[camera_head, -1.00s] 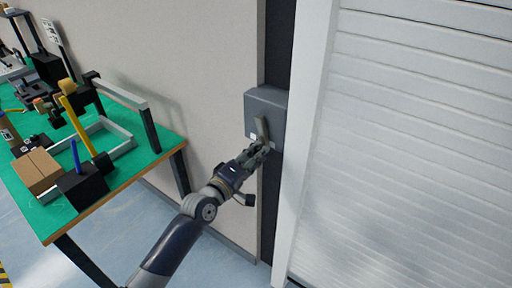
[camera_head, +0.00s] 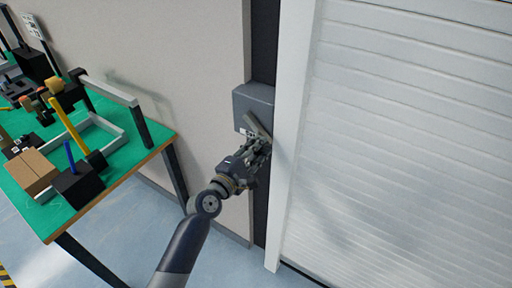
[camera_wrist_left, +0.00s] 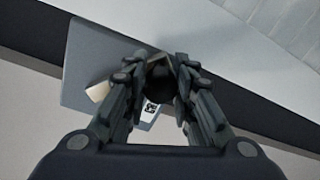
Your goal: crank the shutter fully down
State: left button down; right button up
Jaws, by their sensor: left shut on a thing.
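The white slatted shutter (camera_head: 400,150) fills the right of the head view. Its visible lower left end is close to the floor, with a dark line under it. A grey crank box (camera_head: 252,97) is mounted on the wall left of the shutter frame; it also shows in the left wrist view (camera_wrist_left: 88,62). The crank arm (camera_head: 256,128) slants from upper left to lower right across the box. My left gripper (camera_head: 264,146) is shut on the crank's dark knob (camera_wrist_left: 160,78), which is partly hidden between the fingers. My right gripper is out of view.
A green-topped table (camera_head: 150,140) with a cardboard box (camera_head: 32,172), black blocks and a grey frame stands at the left. The white shutter frame (camera_head: 292,120) rises close beside the crank. The floor (camera_head: 130,215) between table and wall is clear.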

pick_arm(q)
jog(key=shift+s+d+f, duration=0.1)
dwell(0.3)
jog(key=c, duration=1.3)
grip_release()
jog(key=shift+s+a, duration=0.3)
jog(key=v, duration=1.1)
jog(key=shift+s, duration=0.1)
